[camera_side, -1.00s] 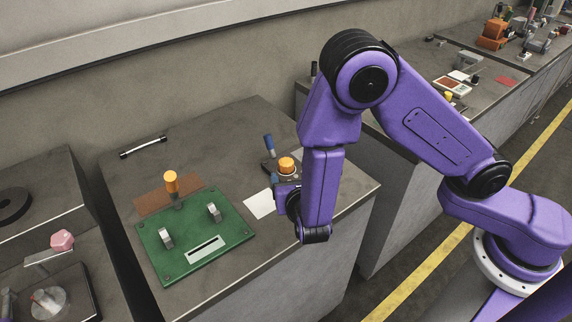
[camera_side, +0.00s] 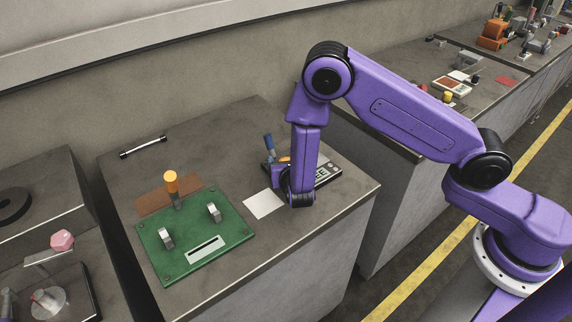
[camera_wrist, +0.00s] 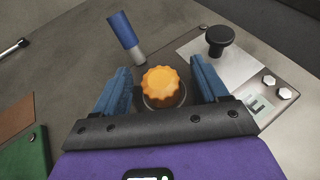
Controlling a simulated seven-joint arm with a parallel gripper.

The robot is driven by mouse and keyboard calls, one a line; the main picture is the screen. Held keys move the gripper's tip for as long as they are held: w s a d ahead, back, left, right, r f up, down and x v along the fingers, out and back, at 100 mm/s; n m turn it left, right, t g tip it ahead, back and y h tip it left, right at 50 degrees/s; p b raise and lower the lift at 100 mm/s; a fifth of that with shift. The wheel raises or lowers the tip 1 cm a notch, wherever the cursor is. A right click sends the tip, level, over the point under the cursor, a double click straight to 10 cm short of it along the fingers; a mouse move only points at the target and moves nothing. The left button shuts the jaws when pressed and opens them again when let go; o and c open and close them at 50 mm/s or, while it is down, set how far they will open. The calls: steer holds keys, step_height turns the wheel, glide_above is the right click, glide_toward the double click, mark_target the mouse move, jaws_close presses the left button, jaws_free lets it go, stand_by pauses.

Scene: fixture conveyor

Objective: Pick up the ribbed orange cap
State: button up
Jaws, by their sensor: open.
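In the side view only a sliver of the cap (camera_side: 284,158) shows behind my arm. My gripper (camera_wrist: 160,84) is open, with one finger on each side of the cap and visible gaps between them. No contact with the cap shows. In the side view my gripper (camera_side: 278,178) is low over the bench, and its fingertips are mostly hidden.
A blue-handled lever (camera_wrist: 126,34) stands close behind the cap. A black knob (camera_wrist: 219,38) on a light plate is to its right. A green panel (camera_side: 190,257) with an orange-topped post (camera_side: 171,183) and a white sheet (camera_side: 262,204) lie to the left in the side view.

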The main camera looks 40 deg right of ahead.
steer(key=shift+w+d+f, duration=0.1)
steer(key=shift+w, duration=0.15)
steer(key=c, duration=1.1)
steer(key=shift+c, duration=0.2)
steer(key=shift+r, duration=0.9)
steer(key=s+d+r, duration=0.3)
steer(key=s+r, duration=0.8)
steer(key=s, duration=0.2)
steer(key=shift+s+d, duration=0.2)
steer(key=shift+s, duration=0.1)
